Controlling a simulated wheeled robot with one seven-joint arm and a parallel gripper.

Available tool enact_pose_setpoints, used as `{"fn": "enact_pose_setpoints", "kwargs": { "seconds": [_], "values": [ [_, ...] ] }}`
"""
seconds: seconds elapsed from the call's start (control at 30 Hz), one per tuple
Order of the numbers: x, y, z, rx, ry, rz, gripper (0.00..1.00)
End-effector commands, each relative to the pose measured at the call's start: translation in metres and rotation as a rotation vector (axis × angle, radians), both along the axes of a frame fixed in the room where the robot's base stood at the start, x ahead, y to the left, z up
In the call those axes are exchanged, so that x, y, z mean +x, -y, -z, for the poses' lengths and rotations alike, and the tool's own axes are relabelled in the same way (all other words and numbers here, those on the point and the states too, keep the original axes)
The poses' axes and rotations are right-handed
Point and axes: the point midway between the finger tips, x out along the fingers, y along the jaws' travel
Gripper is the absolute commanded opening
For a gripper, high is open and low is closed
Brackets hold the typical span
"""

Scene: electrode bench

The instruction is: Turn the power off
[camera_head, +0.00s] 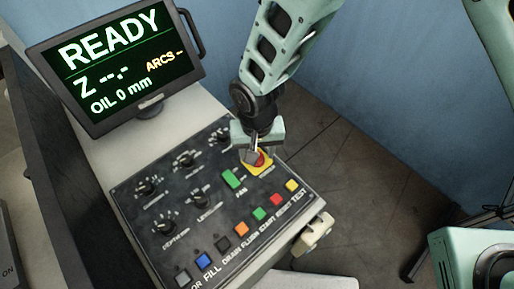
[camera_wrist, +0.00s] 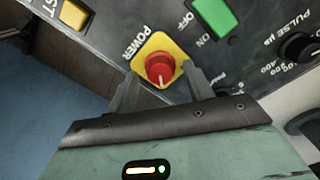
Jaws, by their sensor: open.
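The power switch, a red knob on a yellow plate marked POWER, shows in the head view (camera_head: 262,161) near the panel's far right corner. In the wrist view the red knob (camera_wrist: 160,67) lies between and just beyond the fingertips. My gripper (camera_head: 256,152) is over it with its jaws apart; in the wrist view the gripper (camera_wrist: 160,85) has one finger on each side of the knob. I cannot tell whether the fingers touch it. A green rocker marked ON and OFF (camera_wrist: 213,15) is beside the yellow plate.
The dark control panel (camera_head: 215,215) carries several black dials and a row of coloured buttons along its front edge. A screen (camera_head: 118,65) reading READY stands behind it. A blue wall and dark floor lie to the right.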

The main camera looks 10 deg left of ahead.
Motion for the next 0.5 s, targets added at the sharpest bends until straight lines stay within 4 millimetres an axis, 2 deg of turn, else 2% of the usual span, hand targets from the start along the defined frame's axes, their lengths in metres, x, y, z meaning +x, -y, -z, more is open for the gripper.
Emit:
{"fn": "enact_pose_setpoints", "kwargs": {
  "seconds": [0.33, 0.37, 0.5],
  "values": [
    [0.0000, -0.0001, 0.0045, 0.000, 0.000, 0.000, 0.52],
    [0.0000, 0.0000, 0.0045, 0.000, 0.000, 0.000, 0.49],
    [0.0000, 0.0000, 0.0044, 0.000, 0.000, 0.000, 0.10]
  ]
}}
